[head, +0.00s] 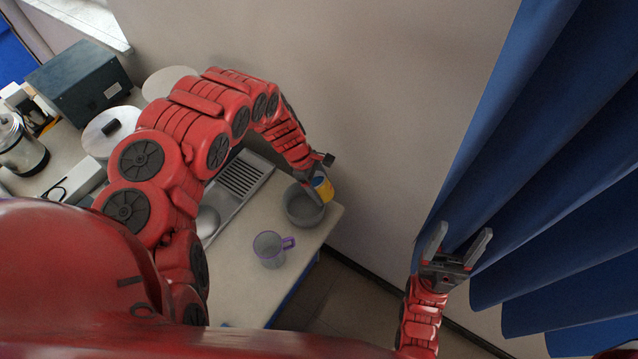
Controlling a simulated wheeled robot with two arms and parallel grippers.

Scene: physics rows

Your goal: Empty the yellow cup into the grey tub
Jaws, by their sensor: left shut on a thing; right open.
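The yellow cup (323,189) is in my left gripper (318,179), which is shut on it. The cup is over the right side of the grey tub (299,209) and looks tilted. The gripper hides part of the cup, and its contents cannot be seen. The tub stands near the right corner of the counter, and the part of its inside that shows looks grey. My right gripper (457,245) is open and empty, off to the right of the counter in front of the blue curtain.
A grey mug with a purple handle (268,249) stands on the counter (236,285) in front of the tub. A metal sink with a ribbed drainer (240,177) lies left of the tub. A wall is behind. A blue curtain (560,150) hangs at the right.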

